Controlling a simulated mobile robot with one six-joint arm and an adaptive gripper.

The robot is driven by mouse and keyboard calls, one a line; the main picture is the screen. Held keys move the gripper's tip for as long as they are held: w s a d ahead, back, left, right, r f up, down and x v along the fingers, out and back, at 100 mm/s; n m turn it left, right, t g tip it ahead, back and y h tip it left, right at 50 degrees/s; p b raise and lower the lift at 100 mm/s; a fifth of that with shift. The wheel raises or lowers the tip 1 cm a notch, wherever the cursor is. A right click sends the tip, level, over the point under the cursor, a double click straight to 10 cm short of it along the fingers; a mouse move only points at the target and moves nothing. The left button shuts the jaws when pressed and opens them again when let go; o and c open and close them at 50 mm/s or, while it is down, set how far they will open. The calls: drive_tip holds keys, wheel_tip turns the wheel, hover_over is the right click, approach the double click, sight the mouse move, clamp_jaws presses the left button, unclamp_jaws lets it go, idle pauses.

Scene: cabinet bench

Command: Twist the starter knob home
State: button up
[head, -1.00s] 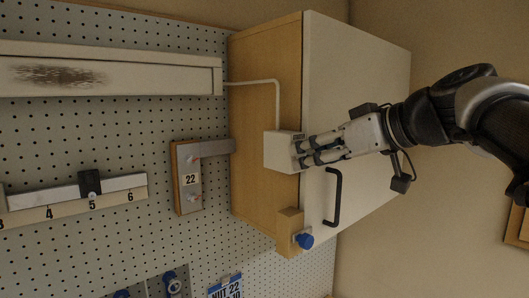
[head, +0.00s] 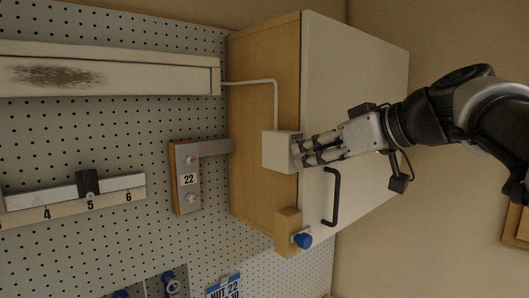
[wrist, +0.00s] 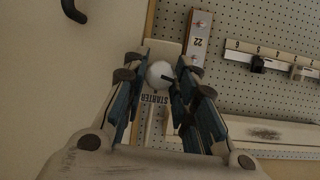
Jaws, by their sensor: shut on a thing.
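The starter knob (wrist: 158,74) is a round white knob with a dark pointer mark, in the middle of the wrist view. The mark points towards the right and slightly down there. A STARTER label (wrist: 155,99) is beside it. The knob sits on a white box (head: 278,153) on the cabinet's edge in the head view, where my fingers hide the knob. My gripper (head: 298,152) is at the box face, with its fingers closed on both sides of the knob. The fingers also show in the wrist view (wrist: 163,85).
A wooden cabinet (head: 262,95) with a white door (head: 360,90) and black handle (head: 332,197) surrounds the box. A blue knob (head: 303,240) sits below. A plate marked 22 (head: 188,180) and a numbered rail with a black slider (head: 88,184) are on the pegboard.

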drive_tip(key=m+y, duration=0.1)
drive_tip(key=m+g+y+p, duration=0.1)
drive_tip(key=shift+w+d+m, duration=0.1)
drive_tip(key=shift+d+m, duration=0.1)
drive_tip(key=shift+m, duration=0.2)
drive_tip(key=shift+m+g+y+p, duration=0.4)
drive_tip(key=shift+m+y+p, duration=0.3)
drive_tip(key=shift+m, duration=0.5)
drive_tip(key=m+y, duration=0.2)
drive_tip(key=m, duration=0.1)
drive_tip(key=shift+w+d+f+p, duration=0.1)
drive_tip(key=shift+p, duration=0.3)
drive_tip(key=shift+f+m+y, duration=0.15)
drive_tip(key=shift+m+y, duration=0.55)
drive_tip(key=shift+m, duration=0.8)
drive_tip(key=o, duration=1.1)
drive_tip(key=shift+c, duration=0.2)
drive_tip(key=shift+d, duration=0.1)
